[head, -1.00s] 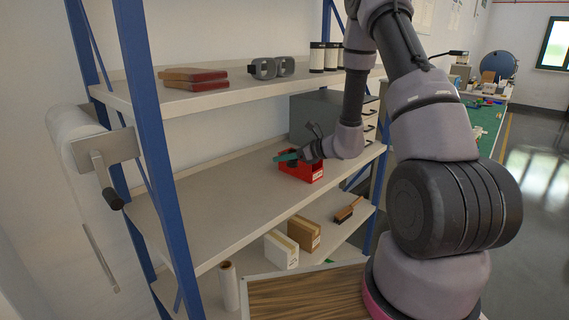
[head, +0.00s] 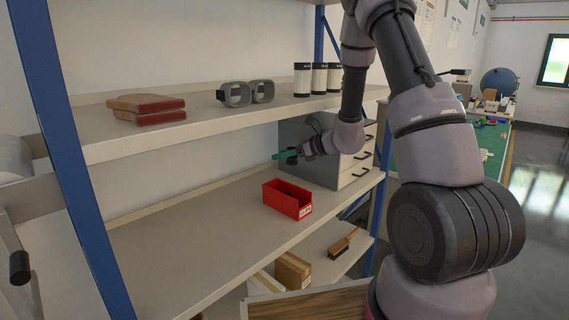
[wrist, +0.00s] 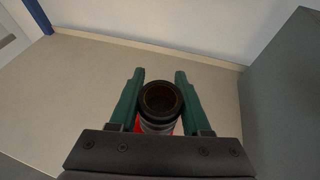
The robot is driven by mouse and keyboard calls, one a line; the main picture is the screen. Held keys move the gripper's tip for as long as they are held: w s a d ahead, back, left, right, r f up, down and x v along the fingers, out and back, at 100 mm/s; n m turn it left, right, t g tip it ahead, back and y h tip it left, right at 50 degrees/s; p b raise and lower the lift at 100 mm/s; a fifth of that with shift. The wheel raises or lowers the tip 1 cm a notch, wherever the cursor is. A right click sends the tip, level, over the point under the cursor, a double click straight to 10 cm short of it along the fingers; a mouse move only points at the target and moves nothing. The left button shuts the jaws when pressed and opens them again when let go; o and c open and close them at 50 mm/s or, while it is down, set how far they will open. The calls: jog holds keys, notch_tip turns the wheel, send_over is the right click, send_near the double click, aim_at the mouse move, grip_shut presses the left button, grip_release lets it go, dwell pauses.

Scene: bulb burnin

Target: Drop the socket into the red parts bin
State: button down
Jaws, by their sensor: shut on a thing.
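The socket (wrist: 160,103), a dark ribbed cylinder with a hollow brownish opening, sits between the two green fingers in the wrist view. My gripper (wrist: 159,85) is shut on it. In the head view my gripper (head: 285,155) is above the middle shelf, higher than the red parts bin and apart from it. The red parts bin (head: 281,202) stands upright on that shelf with a white label on its front. Its inside looks dark and I cannot tell what it holds. In the wrist view only slivers of red show behind the socket.
A grey drawer cabinet (head: 308,163) stands right behind the bin. The shelf (head: 190,255) left of the bin is clear. The upper shelf (head: 210,119) holds cans, goggles and books. A blue upright (head: 66,165) stands at the left.

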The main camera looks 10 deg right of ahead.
jog(key=shift+w+d+f, duration=0.1)
jog(key=shift+f, duration=1.4)
jog(key=shift+w+d+f, duration=0.1)
jog(key=shift+f, duration=1.35)
jog(key=shift+c, duration=1.4)
grip_release()
jog(key=shift+s, duration=0.1)
jog(key=v, duration=1)
jog(key=shift+s+d+r, duration=0.15)
jog(key=shift+s+r, duration=0.1)
